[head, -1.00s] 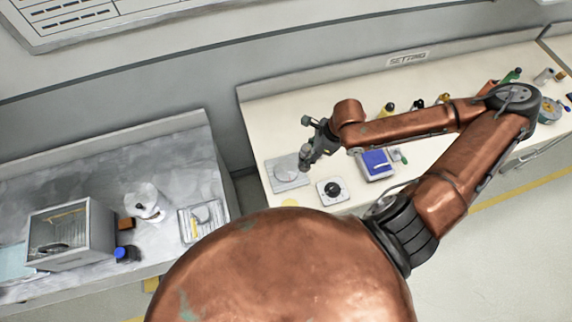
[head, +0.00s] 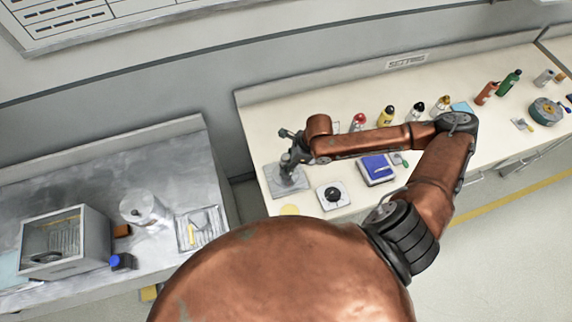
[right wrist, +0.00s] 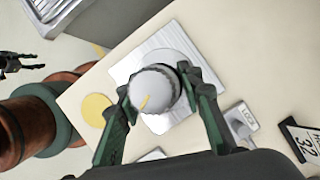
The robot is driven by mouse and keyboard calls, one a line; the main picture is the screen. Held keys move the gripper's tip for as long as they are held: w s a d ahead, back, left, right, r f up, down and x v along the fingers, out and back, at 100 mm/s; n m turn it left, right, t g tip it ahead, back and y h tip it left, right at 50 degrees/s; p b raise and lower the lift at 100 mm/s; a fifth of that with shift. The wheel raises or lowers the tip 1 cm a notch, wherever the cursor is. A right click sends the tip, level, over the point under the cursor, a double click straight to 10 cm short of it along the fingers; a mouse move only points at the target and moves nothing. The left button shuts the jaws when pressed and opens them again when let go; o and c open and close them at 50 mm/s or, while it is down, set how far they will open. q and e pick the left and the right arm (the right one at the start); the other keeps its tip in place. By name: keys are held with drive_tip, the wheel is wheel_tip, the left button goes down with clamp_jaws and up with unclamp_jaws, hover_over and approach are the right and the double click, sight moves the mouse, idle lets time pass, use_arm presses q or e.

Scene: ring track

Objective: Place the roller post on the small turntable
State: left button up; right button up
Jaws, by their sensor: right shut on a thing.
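The roller post (right wrist: 152,90), a pale grey round piece with a yellow mark on top, is between the fingers of my right gripper (right wrist: 156,98). The right gripper (head: 290,163) is shut on it. The small turntable, a silver square plate (head: 296,183) with a round disc, lies on the cream bench. In the right wrist view the plate (right wrist: 128,66) and disc (right wrist: 168,55) show behind the post, which hides part of the disc. I cannot tell whether the post touches the disc. A dark gripper (right wrist: 14,66), apparently my left, shows at the wrist view's left edge.
A white plate with a black knob (head: 333,194) and a blue-topped tray (head: 377,168) lie right of the turntable. A yellow disc (head: 289,210) lies at the bench's front edge. Several bottles stand behind my right arm. A grey bench (head: 170,155) stands at left.

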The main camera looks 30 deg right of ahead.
drive_tip(key=o, duration=1.3)
drive_tip(key=shift+o, duration=0.2)
drive_tip(key=shift+r, duration=0.1)
drive_tip(key=p+v, duration=0.3)
drive_tip(key=v, duration=0.9)
